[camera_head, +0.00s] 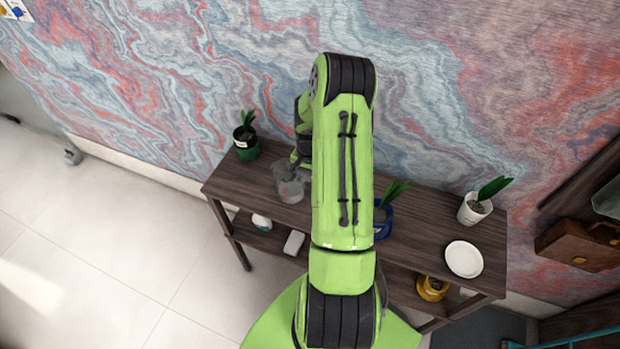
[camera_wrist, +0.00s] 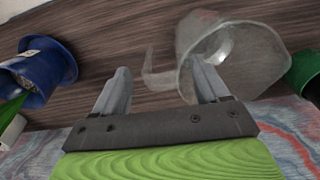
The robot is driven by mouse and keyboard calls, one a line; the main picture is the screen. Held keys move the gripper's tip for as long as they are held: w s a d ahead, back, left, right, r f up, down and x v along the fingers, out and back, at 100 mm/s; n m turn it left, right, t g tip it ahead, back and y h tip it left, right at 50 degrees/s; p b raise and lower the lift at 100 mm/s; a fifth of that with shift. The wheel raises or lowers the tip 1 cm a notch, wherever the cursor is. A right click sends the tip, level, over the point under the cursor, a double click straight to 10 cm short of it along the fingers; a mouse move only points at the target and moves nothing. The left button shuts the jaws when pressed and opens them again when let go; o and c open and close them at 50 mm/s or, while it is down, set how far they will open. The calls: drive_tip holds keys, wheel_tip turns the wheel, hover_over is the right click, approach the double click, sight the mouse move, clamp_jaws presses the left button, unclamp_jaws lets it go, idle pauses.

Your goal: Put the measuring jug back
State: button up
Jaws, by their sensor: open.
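The measuring jug (camera_head: 289,186) is clear and stands on the dark wooden table's top (camera_head: 425,225), left of my arm in the head view. In the wrist view the jug (camera_wrist: 250,50) is at the upper right, with its handle towards the left. My gripper (camera_wrist: 162,85) is open, its two fingers apart. The jug's handle shows between the fingers, and the right finger overlaps the jug's body. I cannot tell whether that finger touches the jug or is inside it. In the head view my arm hides most of the gripper.
A green-potted plant (camera_head: 246,143) stands left of the jug. A blue-potted plant (camera_head: 383,222) is right of my arm. A white-potted plant (camera_head: 474,209) and white plate (camera_head: 463,259) are at the right end. The lower shelf holds a yellow pot (camera_head: 432,289) and a white box (camera_head: 294,243).

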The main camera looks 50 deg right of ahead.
wheel_tip(320, 180, up, 12)
drive_tip(key=a+r+n+t+h, duration=0.1)
drive_tip(key=a+r+n, duration=0.4)
drive_tip(key=a+r, duration=0.55)
drive_tip(key=s+a+r+n+t, duration=0.2)
drive_tip(key=s+a+r+n, duration=0.2)
drive_tip(key=s+a, duration=0.3)
drive_tip(key=s+a+r+n+t+y, duration=0.1)
drive_tip(key=s+a+r+n, duration=0.3)
drive_tip(key=a, duration=0.6)
drive_tip(key=s+n+t, duration=0.1)
drive_tip(key=s, duration=0.1)
drive_tip(key=shift+s+a+r+t, duration=0.3)
drive_tip(key=shift+s+r, duration=0.05)
drive_tip(key=shift+s, duration=0.05)
drive_tip(key=shift+d, duration=0.1)
